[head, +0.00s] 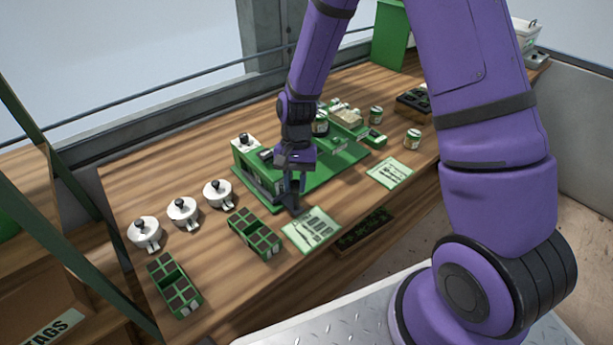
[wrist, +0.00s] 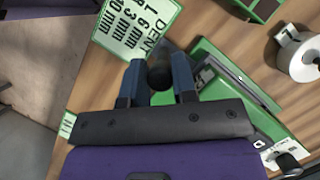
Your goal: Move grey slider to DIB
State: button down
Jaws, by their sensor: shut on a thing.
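The green tray seeder (head: 325,175) stands on the wooden bench; its green base also shows in the wrist view (wrist: 213,48). My gripper (head: 291,198) reaches down at the seeder's near edge. In the wrist view my gripper (wrist: 158,72) has its two blue-grey fingers on either side of a dark round knob (wrist: 159,73), shut on it. The knob seems to be the handle of the grey slider; the rest of the slider is hidden by the fingers and palm. No DIB mark can be read in either view.
A white-green card (head: 311,230) lies just in front of the seeder; it shows upside down in the wrist view (wrist: 137,26), reading "DENT". Another card (head: 390,172) lies to the right. Green-edged cell trays (head: 254,233) and several white lidded pots (head: 183,211) stand left.

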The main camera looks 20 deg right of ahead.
jog(key=shift+s+a, duration=0.1)
jog(key=shift+a, duration=0.25)
jog(key=c, duration=0.9)
grip_release()
jog(key=shift+a, duration=0.15)
jog(key=shift+c, duration=0.2)
jog(key=shift+w+d+r, duration=0.2)
jog(key=shift+r, duration=0.25)
jog(key=v, duration=0.9)
jog(key=shift+r, duration=0.4)
jog(key=shift+w+d, duration=0.1)
